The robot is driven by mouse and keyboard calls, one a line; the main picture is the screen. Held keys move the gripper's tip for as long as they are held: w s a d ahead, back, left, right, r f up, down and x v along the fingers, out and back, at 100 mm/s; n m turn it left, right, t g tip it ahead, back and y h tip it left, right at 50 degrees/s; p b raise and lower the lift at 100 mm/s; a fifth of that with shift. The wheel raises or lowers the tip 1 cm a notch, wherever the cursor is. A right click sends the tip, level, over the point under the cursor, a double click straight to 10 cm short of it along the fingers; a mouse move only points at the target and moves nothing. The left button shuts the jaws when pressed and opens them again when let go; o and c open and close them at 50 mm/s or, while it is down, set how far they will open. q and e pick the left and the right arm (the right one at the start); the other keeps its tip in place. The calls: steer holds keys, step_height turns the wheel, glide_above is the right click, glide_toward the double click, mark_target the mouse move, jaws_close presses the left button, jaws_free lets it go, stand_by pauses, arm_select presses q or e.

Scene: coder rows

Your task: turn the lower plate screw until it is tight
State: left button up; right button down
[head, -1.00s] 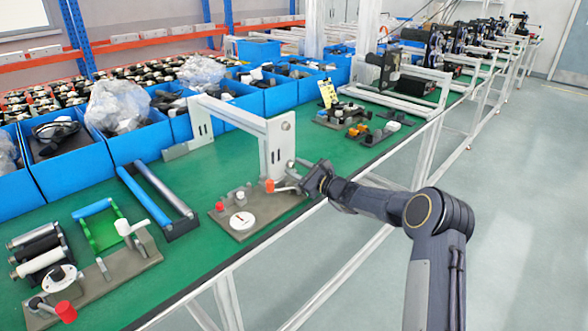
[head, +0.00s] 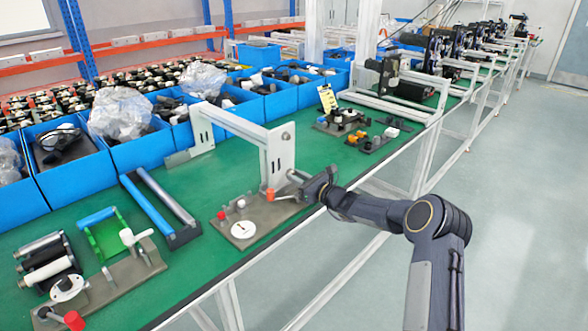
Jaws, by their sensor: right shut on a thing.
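The white upright plate (head: 279,158) of a bridge-shaped frame stands on the bench, with a round screw (head: 286,136) near its top. My right gripper (head: 307,185) is at the foot of this plate, on its right side. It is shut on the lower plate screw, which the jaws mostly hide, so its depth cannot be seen. A grey base plate (head: 262,226) lies in front, with a red-orange knob (head: 270,195) on a lever and a white dial (head: 243,230). My left gripper is not in view.
Blue bins (head: 140,150) line the back of the green bench (head: 185,260). A fixture with a red knob (head: 74,320) and a blue-handled frame (head: 98,218) stand at the left. Small parts (head: 350,125) lie at the right. Open floor is beyond the bench edge.

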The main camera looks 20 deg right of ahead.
steer(key=m+p, duration=0.1)
steer(key=m, duration=0.1)
steer(key=m+p, duration=0.1)
steer(key=shift+r+m+p, duration=0.2)
steer(key=shift+m+p, duration=0.2)
steer(key=shift+f+m+p, duration=0.15)
steer(key=shift+m+p, duration=0.15)
steer(key=shift+m, duration=0.4)
steer(key=shift+f, duration=0.1)
steer(key=c, duration=1.4)
jaws_free()
steer(key=shift+c, duration=0.2)
